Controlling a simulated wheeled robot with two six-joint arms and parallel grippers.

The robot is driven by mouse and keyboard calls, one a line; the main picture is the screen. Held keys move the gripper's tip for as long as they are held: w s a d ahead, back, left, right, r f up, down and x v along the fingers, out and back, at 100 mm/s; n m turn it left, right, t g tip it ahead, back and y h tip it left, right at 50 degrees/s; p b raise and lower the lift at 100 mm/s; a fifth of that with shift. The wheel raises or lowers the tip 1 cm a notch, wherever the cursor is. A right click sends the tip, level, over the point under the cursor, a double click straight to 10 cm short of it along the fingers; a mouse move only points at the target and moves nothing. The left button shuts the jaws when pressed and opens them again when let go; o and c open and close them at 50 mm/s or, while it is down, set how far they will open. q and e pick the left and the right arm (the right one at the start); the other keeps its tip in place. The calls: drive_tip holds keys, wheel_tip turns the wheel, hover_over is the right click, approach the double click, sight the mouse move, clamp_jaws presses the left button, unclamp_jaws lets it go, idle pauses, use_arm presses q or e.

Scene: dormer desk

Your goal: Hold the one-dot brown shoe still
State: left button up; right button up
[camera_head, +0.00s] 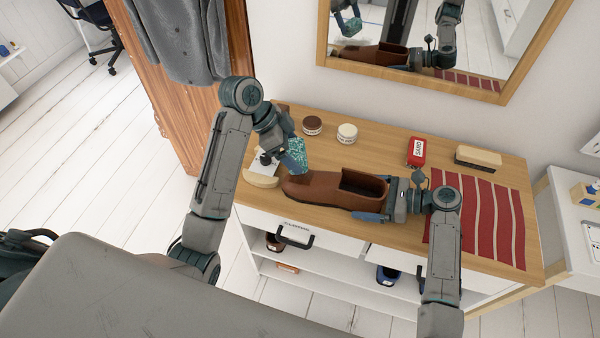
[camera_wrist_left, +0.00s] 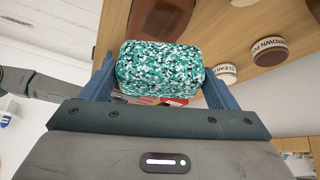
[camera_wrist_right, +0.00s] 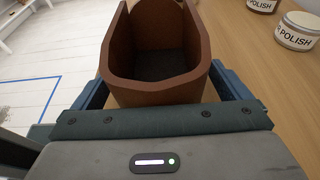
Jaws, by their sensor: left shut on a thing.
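The brown shoe (camera_head: 325,190) lies on the wooden desk top, its toe to the left and its opening to the right. No dot shows on it. My right gripper (camera_head: 372,205) is open at the heel, one finger on each side; the right wrist view shows the heel (camera_wrist_right: 155,90) between the fingers (camera_wrist_right: 160,92). My left gripper (camera_head: 294,152) is shut on a teal speckled block (camera_wrist_left: 160,68), which also shows in the head view (camera_head: 297,157) just above the toe. I cannot tell whether the block touches the shoe.
A brown polish jar (camera_head: 312,124) and a clear polish jar (camera_head: 347,133) stand behind the shoe. A red sand box (camera_head: 416,152), a brush (camera_head: 478,157) and a red striped mat (camera_head: 478,215) are to the right. A pale curved item (camera_head: 261,179) lies left of the toe. A mirror hangs behind.

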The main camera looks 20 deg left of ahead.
drive_tip(key=v, duration=1.2)
